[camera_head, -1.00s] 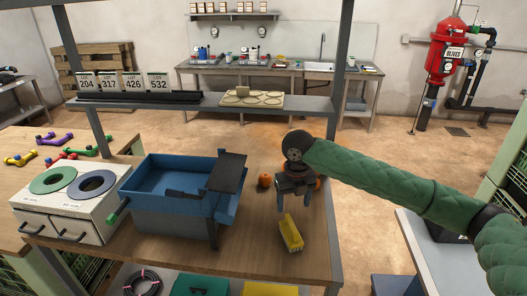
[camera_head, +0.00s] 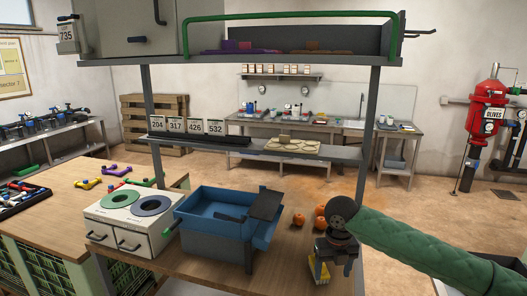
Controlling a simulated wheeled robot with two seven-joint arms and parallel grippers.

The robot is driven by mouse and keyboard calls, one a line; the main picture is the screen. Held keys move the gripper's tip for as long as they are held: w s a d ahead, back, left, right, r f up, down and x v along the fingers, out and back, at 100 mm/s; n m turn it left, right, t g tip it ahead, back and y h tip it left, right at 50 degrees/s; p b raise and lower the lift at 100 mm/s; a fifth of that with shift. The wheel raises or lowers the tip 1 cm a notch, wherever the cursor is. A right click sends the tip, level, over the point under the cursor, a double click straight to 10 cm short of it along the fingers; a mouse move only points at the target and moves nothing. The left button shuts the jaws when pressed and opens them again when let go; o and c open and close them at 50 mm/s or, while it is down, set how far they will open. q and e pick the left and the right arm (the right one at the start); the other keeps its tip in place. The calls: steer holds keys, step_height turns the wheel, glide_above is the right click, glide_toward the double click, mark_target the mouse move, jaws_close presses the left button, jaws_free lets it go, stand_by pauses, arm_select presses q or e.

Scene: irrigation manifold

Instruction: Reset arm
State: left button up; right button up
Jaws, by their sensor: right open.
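My right arm, in a green quilted sleeve, comes in from the right. My right gripper (camera_head: 333,272) points down over the right end of the wooden workbench (camera_head: 215,268). Its fingers are open. A yellow block-like object (camera_head: 317,269) is low by the fingers, partly hidden by the gripper; I cannot tell whether they touch. My left gripper and left arm do not show.
A blue bin (camera_head: 215,208) and a white box with two round openings (camera_head: 132,222) stand on the workbench. Several orange fruits (camera_head: 320,224) lie behind my gripper. A shelf with number cards (camera_head: 188,126) spans above.

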steer(key=s+a+f+m+t+y, duration=0.2)
steer(key=s+a+f+m+y, duration=0.2)
steer(key=s+a+f+m, duration=0.95)
steer(key=s+d+f+m+h, duration=0.1)
steer(key=s+d+f+m, duration=0.2)
steer(key=s+d+m, duration=0.3)
steer(key=s+d+f+m+t+h, duration=0.1)
steer(key=s+d+f+m+h, duration=0.2)
steer(key=s+m, duration=0.5)
steer(key=s+d+f+m, duration=0.3)
steer(key=s+d+m, duration=0.3)
steer(key=d+m, duration=0.15)
steer(key=s+a+f+x, duration=0.1)
steer(key=s+x, duration=0.1)
steer(key=x, duration=0.9)
steer(key=s+a+x, duration=0.2)
steer(key=s+x, duration=0.1)
steer(key=x, duration=0.8)
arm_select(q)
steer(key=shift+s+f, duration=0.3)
arm_select(e)
steer(key=s+f, duration=0.3)
steer(key=f, duration=0.8)
steer(key=s+f+g, duration=0.1)
steer(key=s+f, duration=0.2)
steer(key=f, duration=0.8)
steer(key=shift+s+a+f+y, duration=0.25)
steer(key=shift+s+a+y, duration=0.05)
steer(key=shift+s+a, duration=0.05)
